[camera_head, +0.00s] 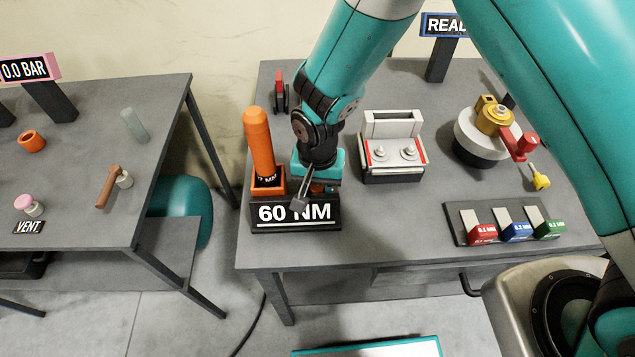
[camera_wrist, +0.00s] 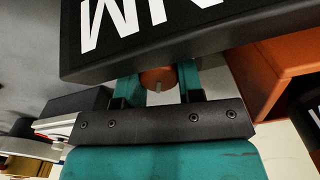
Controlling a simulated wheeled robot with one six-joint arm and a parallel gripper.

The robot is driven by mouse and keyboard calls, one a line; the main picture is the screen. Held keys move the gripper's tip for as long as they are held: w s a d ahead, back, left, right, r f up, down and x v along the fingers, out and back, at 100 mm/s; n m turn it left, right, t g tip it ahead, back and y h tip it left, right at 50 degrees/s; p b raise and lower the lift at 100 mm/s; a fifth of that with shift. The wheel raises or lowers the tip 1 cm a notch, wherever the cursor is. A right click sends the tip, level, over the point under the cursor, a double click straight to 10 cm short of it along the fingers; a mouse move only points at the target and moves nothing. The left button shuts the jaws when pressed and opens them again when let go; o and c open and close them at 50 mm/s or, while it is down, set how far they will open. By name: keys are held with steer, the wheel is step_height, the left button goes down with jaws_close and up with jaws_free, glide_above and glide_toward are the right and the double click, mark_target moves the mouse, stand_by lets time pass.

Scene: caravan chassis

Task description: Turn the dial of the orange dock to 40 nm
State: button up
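The orange dock (camera_head: 268,188) stands at the left front of the middle table, with an orange tool (camera_head: 258,145) upright in it. Its black display (camera_head: 296,214) reads 60 NM, partly covered by my wrist. In the wrist view, the display (camera_wrist: 140,40) fills the top edge, and the orange dial (camera_wrist: 158,77) with a small pale mark shows below it. My gripper (camera_wrist: 159,82) has one teal finger on each side of the dial, with no visible gap, so it looks shut on it.
A grey and red device (camera_head: 393,160) with two knobs stands right of my wrist. A tray with red, blue and green blocks (camera_head: 516,231) lies at the right front. A yellow and red device (camera_head: 494,118) stands behind it. The table's front middle is clear.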

steer(key=c, duration=0.3)
steer(key=shift+n, duration=0.3)
steer(key=shift+a+n+b, duration=0.15)
steer(key=shift+n+b, duration=0.15)
steer(key=shift+n, duration=2.3)
steer(key=shift+r, duration=0.1)
steer(key=o, duration=0.9)
